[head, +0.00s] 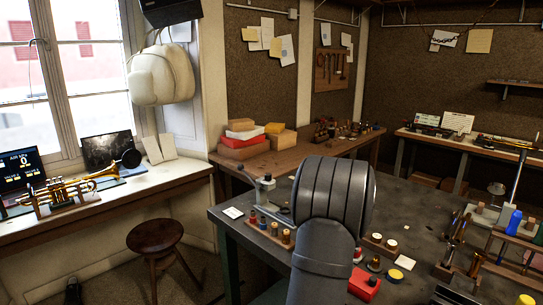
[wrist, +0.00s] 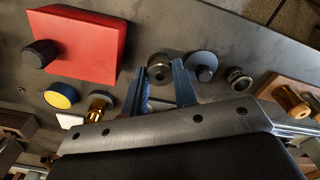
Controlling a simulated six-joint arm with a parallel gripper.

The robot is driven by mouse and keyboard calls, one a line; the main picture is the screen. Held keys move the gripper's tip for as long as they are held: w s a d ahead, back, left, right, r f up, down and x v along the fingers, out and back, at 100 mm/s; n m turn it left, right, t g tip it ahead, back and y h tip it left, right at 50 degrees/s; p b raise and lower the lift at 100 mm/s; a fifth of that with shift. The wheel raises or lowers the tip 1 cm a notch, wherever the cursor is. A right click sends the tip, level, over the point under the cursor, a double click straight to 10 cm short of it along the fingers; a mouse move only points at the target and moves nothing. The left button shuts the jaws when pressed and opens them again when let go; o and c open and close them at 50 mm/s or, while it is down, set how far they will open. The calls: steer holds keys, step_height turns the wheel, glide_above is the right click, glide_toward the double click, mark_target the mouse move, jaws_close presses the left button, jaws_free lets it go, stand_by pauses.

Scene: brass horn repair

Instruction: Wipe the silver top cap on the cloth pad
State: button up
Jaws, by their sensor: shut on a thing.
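My gripper (wrist: 162,74) shows in the wrist view, its two blue fingers closed on either side of a round, dull silver cap (wrist: 159,67). The cap sits between the fingertips above the dark bench top. In the head view my own arm hides the gripper and the cap. A small white flat square (head: 405,262) lies on the bench in the head view, and a white patch (wrist: 70,121) shows at the left in the wrist view. I cannot tell whether either is the cloth pad.
A red box (wrist: 86,42) with a black knob, a blue-and-yellow tin (wrist: 61,96), a grey disc with a black knob (wrist: 202,65) and another small round metal part (wrist: 238,79) lie close around the gripper. A wooden block with brass parts (wrist: 290,98) stands at right.

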steer(key=shift+r, duration=2.8)
steer(key=w+d, duration=0.4)
steer(key=d, duration=0.9)
glide_toward(406, 262)
steer(key=shift+a+f, duration=0.1)
steer(key=shift+f, duration=2.85)
steer(key=shift+f, duration=0.15)
